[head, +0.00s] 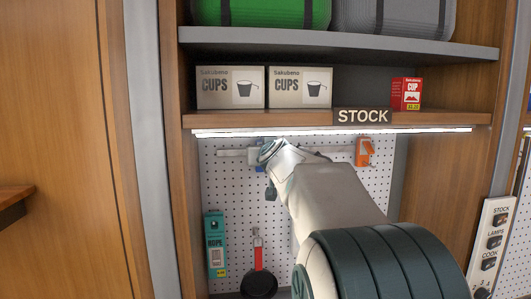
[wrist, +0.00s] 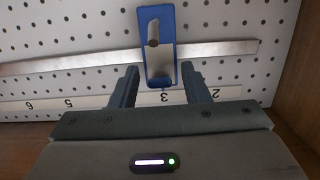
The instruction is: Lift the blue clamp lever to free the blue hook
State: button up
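The blue clamp (wrist: 167,78) sits on a flat metal rail (wrist: 90,62) on the white pegboard, seen in the wrist view. It has a blue frame around a pale inside, with a grey round pin across it. I cannot tell its lever from its hook. My gripper (wrist: 160,84) is open, one finger on each side of the clamp's lower end in the picture, with gaps and nothing held. In the head view my gripper (head: 270,155) is at the rail and hides most of the clamp; only a bit of blue shows under it.
An orange clamp (head: 364,152) hangs on the rail to the right. A lit shelf (head: 290,118) with cup boxes (head: 230,88) is close above my arm. A teal rope pack (head: 214,245) and a red-handled pan (head: 258,280) hang below. A numbered strip (wrist: 60,104) crosses the wrist view.

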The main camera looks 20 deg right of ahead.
jog(key=b+v, duration=0.2)
jog(key=v, duration=1.2)
jog(key=shift+w, duration=0.1)
